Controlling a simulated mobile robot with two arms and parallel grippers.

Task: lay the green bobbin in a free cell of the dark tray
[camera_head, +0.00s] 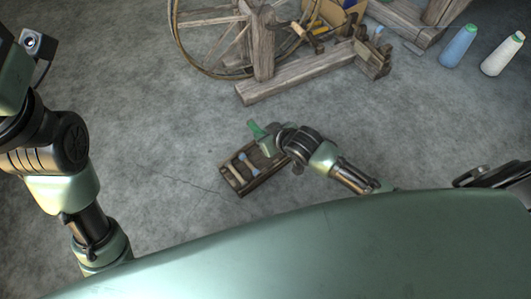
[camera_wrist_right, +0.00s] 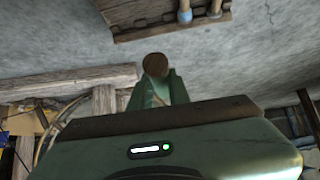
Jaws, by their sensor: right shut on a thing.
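The dark tray (camera_head: 249,191) lies on the floor below the middle of the head view. A pale bobbin (camera_head: 236,175) and a blue-ended bobbin (camera_head: 248,164) lie in its cells. My right gripper (camera_head: 260,133) is over the tray's far right part and hides some of its cells. In the right wrist view my gripper (camera_wrist_right: 155,88) is shut on the green bobbin, whose round brown end (camera_wrist_right: 155,65) shows between the fingers. The tray's edge (camera_wrist_right: 150,32) shows at the top of that view, apart from the bobbin. My left gripper's fingers are out of view.
A wooden frame with a spinning wheel (camera_head: 262,45) stands behind the tray. Bare floor surrounds the tray to the left and back.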

